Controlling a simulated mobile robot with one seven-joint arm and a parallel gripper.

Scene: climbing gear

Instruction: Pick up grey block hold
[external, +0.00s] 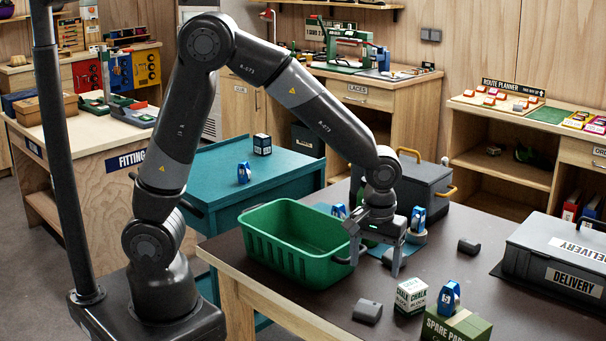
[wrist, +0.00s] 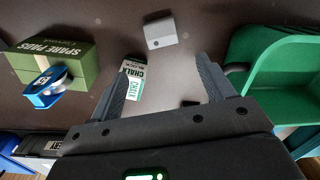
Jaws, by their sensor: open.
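Small grey block holds lie on the dark tabletop. One (external: 367,311) is near the front edge; a lighter view of a grey block (wrist: 160,32) shows beyond my fingertips in the wrist view. A darker one (external: 468,245) lies to the right of my gripper. Another grey piece is partly hidden behind my fingers in the external view. A small dark piece (wrist: 190,103) shows at my palm's edge in the wrist view. My gripper (external: 377,256) (wrist: 163,67) is open and empty, pointing down above the table beside the green tub.
A green tub (external: 262,240) (wrist: 246,68) stands left of my gripper. A chalk box (external: 411,296) (wrist: 134,72), a green spare pads box (external: 458,328) (wrist: 75,50) with a blue device (external: 449,297) on it, and a delivery case (external: 560,250) stand around. A dark case (external: 410,185) is behind.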

